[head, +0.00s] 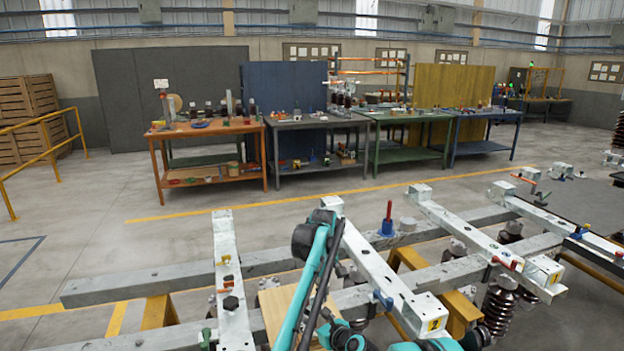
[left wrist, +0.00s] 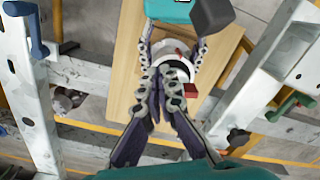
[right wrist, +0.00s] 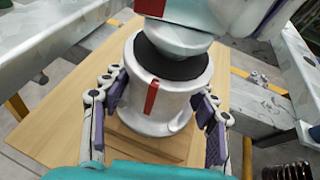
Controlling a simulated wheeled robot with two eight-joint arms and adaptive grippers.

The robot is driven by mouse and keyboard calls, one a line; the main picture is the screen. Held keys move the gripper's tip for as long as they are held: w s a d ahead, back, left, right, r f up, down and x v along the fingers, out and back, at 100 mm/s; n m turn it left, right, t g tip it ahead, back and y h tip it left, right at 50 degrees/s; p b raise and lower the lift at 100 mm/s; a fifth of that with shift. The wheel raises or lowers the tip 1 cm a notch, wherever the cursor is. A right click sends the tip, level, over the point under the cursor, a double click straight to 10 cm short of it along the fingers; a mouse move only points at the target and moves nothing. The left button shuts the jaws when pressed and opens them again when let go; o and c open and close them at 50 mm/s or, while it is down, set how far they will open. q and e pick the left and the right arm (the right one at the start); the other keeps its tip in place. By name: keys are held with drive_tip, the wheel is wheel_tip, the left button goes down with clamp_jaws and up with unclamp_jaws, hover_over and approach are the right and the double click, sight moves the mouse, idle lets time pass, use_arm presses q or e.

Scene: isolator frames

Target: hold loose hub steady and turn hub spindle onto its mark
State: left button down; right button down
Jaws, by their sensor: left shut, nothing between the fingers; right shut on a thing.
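The loose hub is a white, round body with a dark top ring and a red stripe; in the right wrist view the hub (right wrist: 178,105) stands upright on a wooden board (right wrist: 60,125). A white upper part, seemingly the spindle (right wrist: 215,15), rises above the ring with a red piece roughly above the stripe; exact alignment I cannot tell. My right gripper (right wrist: 157,90) has its fingers on either side of the hub body, holding it. My left gripper (left wrist: 162,78) is shut and empty, its fingers together over the hub (left wrist: 205,70), hiding part of it. In the head view my arm hides the hub.
White steel beams (head: 375,260) flank the wooden board (head: 280,310) on a grey rail frame (head: 150,287). A blue clamp handle (left wrist: 37,40) and a green handle (left wrist: 285,105) stick up nearby. Workbenches stand far behind.

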use_arm(q)
drive_tip(key=shift+d, duration=0.15)
drive_tip(key=shift+s+d, duration=0.1)
drive_tip(key=shift+d, duration=0.15)
idle(0.3)
wheel_tip(320, 180, up, 6)
drive_tip(key=s+a+r, duration=0.1)
drive_tip(key=s+a, duration=0.1)
drive_tip(key=s, duration=0.1)
wheel_tip(320, 180, down, 7)
idle(0.4)
drive_tip(key=shift+w+a, duration=0.3)
drive_tip(key=shift+w, duration=0.35)
idle(0.7)
drive_tip(key=shift+w+d, duration=0.15)
drive_tip(key=shift+d, duration=0.2)
